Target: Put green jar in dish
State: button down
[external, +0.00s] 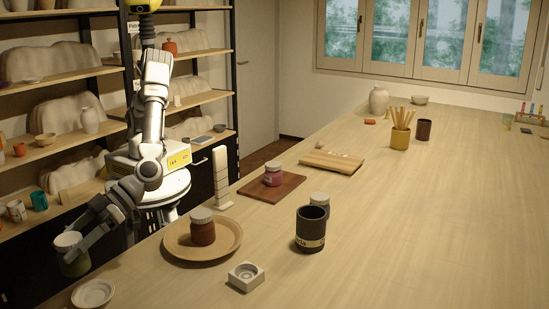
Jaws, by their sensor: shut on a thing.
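My gripper (80,243) is at the left, shut on a jar with a pale lid and a dark greenish body, the green jar (74,264). The gripper holds the jar roughly upright, and its fingers hide part of it. A small round whitish dish (93,293) shows at the bottom left, on the table's near left corner. The jar appears just above and left of this dish in the picture; its exact height cannot be told. The inside of the dish looks empty.
A tan round plate (230,250) holds a reddish-brown lidded jar (202,230). Nearby stand a dark mug (310,232), a square white block (246,277), a pale stacked tower (221,178) and a brown board (285,190) with a pink jar (273,177).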

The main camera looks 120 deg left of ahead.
aim_at(86, 270)
jog(key=w, duration=0.1)
jog(key=w+f, duration=0.1)
jog(key=shift+w+a+f, duration=0.2)
jog(key=shift+w+f, duration=0.1)
jog(key=shift+w, duration=0.1)
jog(key=shift+f, duration=2)
jog(key=shift+f, duration=0.1)
jog(key=shift+f, duration=0.4)
grip_release()
jog(key=shift+r, duration=0.35)
jog(key=v, duration=1.2)
jog(key=shift+r, duration=0.2)
